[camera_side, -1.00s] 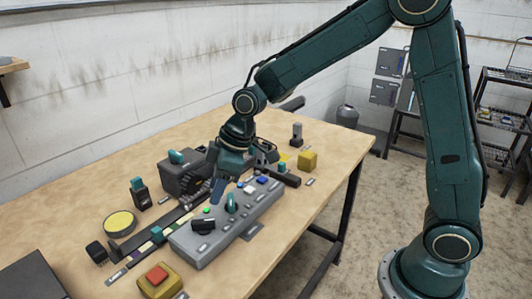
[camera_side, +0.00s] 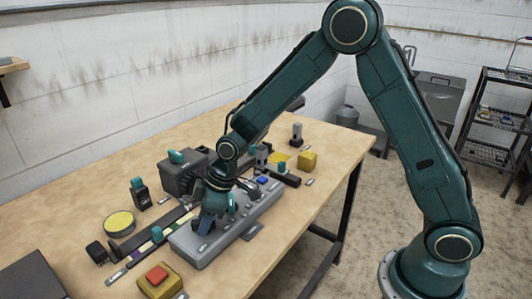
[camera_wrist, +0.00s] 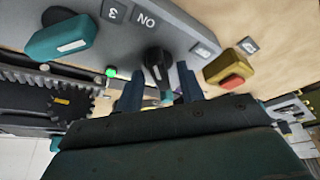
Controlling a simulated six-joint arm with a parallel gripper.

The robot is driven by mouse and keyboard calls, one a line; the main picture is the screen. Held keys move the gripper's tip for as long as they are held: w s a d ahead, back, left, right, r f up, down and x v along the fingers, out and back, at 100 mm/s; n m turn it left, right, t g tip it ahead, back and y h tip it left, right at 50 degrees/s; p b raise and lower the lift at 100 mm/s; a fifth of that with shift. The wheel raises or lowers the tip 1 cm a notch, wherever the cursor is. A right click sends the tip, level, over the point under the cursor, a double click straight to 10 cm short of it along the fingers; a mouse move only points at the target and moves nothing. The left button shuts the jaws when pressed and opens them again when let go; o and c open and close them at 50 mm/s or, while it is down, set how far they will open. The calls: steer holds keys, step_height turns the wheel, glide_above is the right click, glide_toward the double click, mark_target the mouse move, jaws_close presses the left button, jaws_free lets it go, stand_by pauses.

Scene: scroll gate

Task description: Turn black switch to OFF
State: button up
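The black switch (camera_wrist: 157,62) is a rotary knob on the grey control panel (camera_wrist: 203,33). An upside-down ON label (camera_wrist: 146,19) is on the panel beside it in the wrist view. My gripper (camera_wrist: 160,70) is open, with one dark blue finger on each side of the knob. Gaps show between the knob and both fingers, so it is not clamped. In the side view my gripper (camera_side: 207,222) is low over the near left end of the panel and hides most of the black switch. No OFF label can be read.
A teal knob (camera_wrist: 60,37) and a lit green lamp (camera_wrist: 111,71) are on the same panel. A yellow box with a red button (camera_side: 158,280) stands near the panel's left end. A black toothed rail (camera_wrist: 50,95) runs alongside. Bare table lies in front of the panel (camera_side: 265,255).

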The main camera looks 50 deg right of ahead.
jaws_close()
steer(key=shift+m, duration=0.4)
steer(key=m, duration=0.2)
steer(key=m+t+h, duration=0.1)
steer(key=m, duration=0.1)
steer(key=shift+s+a+h, duration=0.15)
steer(key=shift+h, duration=0.15)
steer(key=m+h, duration=0.1)
steer(key=m, duration=0.3)
steer(key=shift+a+m+h, duration=0.15)
steer(key=shift+m+h, duration=0.25)
steer(key=m+h, duration=0.1)
steer(key=m, duration=0.3)
steer(key=shift+m+h, duration=0.3)
steer(key=shift+h, duration=0.1)
steer(key=shift+a+m+g+h, duration=0.15)
steer(key=shift+m+g+h, duration=0.4)
steer(key=shift+m, duration=1.35)
